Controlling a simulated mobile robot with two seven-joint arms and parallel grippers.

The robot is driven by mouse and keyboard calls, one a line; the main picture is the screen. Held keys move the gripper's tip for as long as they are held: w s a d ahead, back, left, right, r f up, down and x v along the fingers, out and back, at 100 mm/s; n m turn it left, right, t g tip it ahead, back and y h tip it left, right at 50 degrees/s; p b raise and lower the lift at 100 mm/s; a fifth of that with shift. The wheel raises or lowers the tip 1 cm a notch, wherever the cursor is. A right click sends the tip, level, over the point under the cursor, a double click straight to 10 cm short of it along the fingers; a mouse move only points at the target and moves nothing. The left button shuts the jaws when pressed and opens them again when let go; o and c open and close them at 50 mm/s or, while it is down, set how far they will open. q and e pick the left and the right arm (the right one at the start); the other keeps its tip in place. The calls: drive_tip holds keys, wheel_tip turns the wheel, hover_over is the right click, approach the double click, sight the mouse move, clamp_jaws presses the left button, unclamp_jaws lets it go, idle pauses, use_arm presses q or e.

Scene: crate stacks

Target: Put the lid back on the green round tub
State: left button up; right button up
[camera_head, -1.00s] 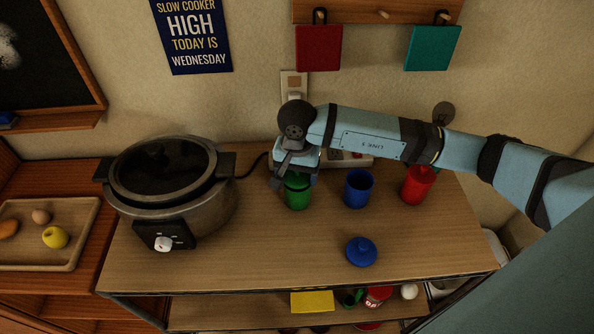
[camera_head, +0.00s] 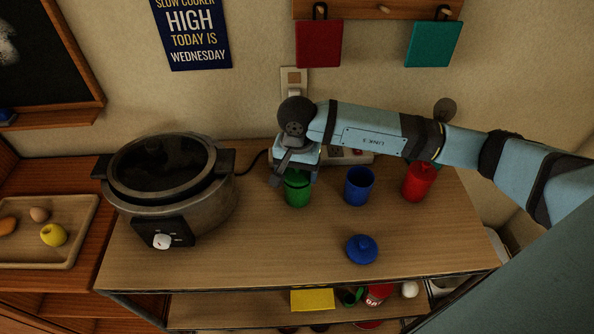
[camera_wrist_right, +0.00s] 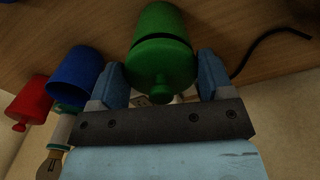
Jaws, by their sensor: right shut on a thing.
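The green round tub (camera_head: 297,194) stands upright at the back of the wooden counter, left of the blue tub. My right gripper (camera_wrist_right: 164,78) is directly over it, shut on the green lid (camera_wrist_right: 160,66), with the lid's small round knob facing the wrist camera. In the wrist view the green tub (camera_wrist_right: 163,20) is just beyond the lid, in line with it, and a dark curved line runs between them. I cannot tell whether lid and tub touch. In the head view the gripper hides most of the lid. My left gripper is out of view.
An open blue tub (camera_head: 358,188) and a red tub with its lid on (camera_head: 419,182) stand to the right. A blue lid (camera_head: 362,249) lies nearer the front. A slow cooker (camera_head: 165,180) stands on the left. A power strip (camera_head: 350,156) lies behind.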

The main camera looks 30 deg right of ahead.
drive_tip(key=shift+b, duration=0.4)
idle(0.8)
drive_tip(key=shift+f+b, duration=0.2)
drive_tip(key=shift+b, duration=0.7)
idle(1.0)
idle(0.3)
drive_tip(key=o, duration=0.9)
drive_tip(key=shift+r, duration=0.15)
drive_tip(key=shift+r+p, duration=1.15)
drive_tip(key=shift+r, duration=2.3)
